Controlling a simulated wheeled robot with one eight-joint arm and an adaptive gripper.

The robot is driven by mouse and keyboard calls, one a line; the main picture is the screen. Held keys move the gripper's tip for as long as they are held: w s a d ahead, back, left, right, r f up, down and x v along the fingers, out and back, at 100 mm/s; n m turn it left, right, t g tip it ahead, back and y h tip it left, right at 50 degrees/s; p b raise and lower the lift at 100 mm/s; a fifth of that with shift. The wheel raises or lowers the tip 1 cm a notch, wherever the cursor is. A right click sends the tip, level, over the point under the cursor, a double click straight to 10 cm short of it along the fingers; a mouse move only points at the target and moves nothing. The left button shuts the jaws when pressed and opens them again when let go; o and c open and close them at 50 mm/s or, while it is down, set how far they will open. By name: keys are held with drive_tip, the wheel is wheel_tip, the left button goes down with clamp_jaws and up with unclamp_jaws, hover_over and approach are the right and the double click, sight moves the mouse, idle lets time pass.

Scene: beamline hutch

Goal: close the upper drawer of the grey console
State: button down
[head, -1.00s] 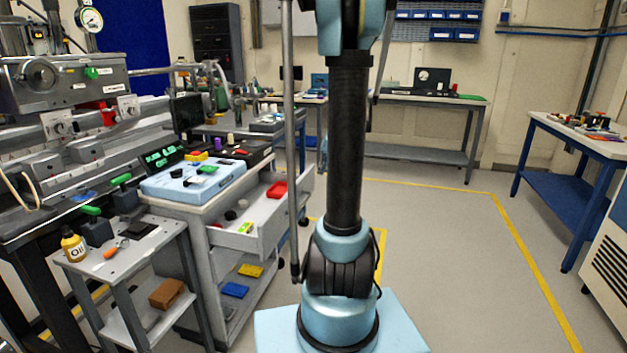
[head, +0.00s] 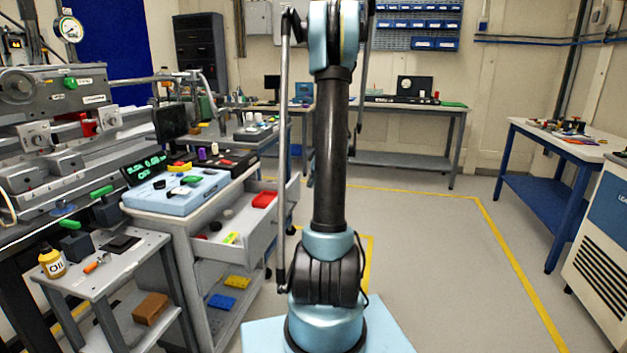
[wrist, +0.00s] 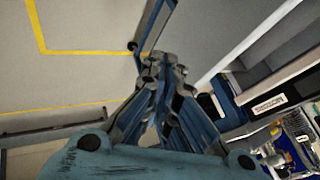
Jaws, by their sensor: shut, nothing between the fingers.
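The grey console (head: 183,236) stands left of my arm in the head view, with a pale blue instrument box on top. Its upper drawer (head: 262,235) is pulled out to the right, showing its inside. My arm rises right of the drawer and leaves the top of the head view, so my gripper is not seen there. In the wrist view my gripper (wrist: 158,62) is shut and empty, above the floor. I cannot make out the drawer in that view.
A small side table (head: 103,262) with an oil bottle (head: 52,262) stands at front left. A blue workbench (head: 558,137) stands at right. The floor between is clear.

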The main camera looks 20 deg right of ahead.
sight(296, 191)
drive_tip(key=shift+w+a+f, duration=0.9)
drive_tip(key=shift+w+a, duration=0.2)
drive_tip(key=shift+w, duration=0.05)
drive_tip(key=shift+w+a+f, duration=0.9)
drive_tip(key=shift+w+a, duration=0.2)
drive_tip(key=shift+w, duration=0.05)
